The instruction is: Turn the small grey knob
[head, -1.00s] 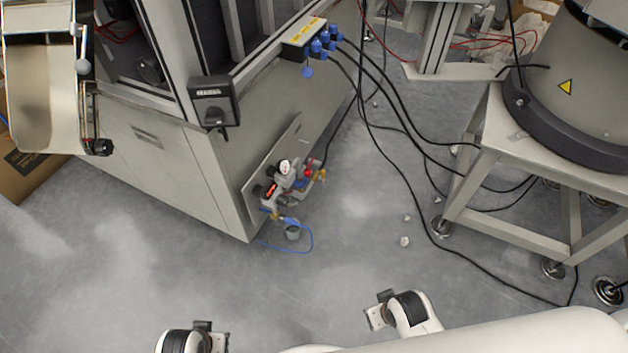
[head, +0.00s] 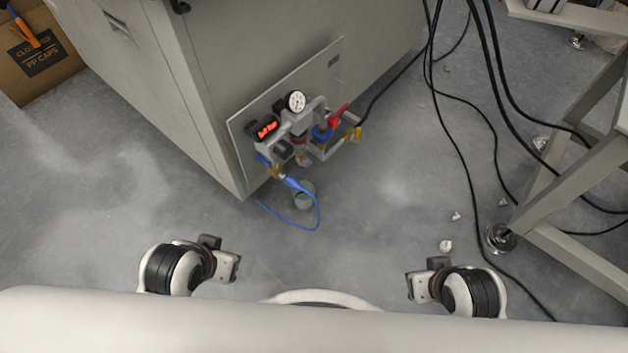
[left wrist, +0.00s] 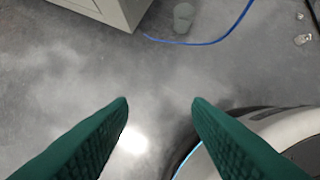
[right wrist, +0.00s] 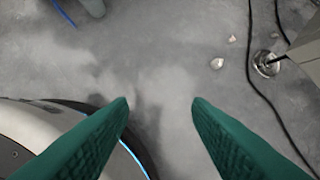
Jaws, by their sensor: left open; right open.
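A small air-supply unit (head: 300,135) is mounted on a plate low on the side of the grey cabinet. It carries a round white gauge (head: 296,101), a red-lit display (head: 264,130), a red handle (head: 341,112) and a blue part. I cannot pick out the small grey knob for certain among these grey fittings. My left gripper (left wrist: 160,102) is open and empty, its green fingers apart above bare floor. My right gripper (right wrist: 160,102) is also open and empty above bare floor. In the head view both hands are well short of the unit and touch nothing.
A grey cup (head: 304,196) stands on the floor below the unit, beside a looping blue hose (head: 317,215). Black cables (head: 470,190) and a metal stand (head: 570,185) are at the right. A cardboard box (head: 50,60) is at the far left.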

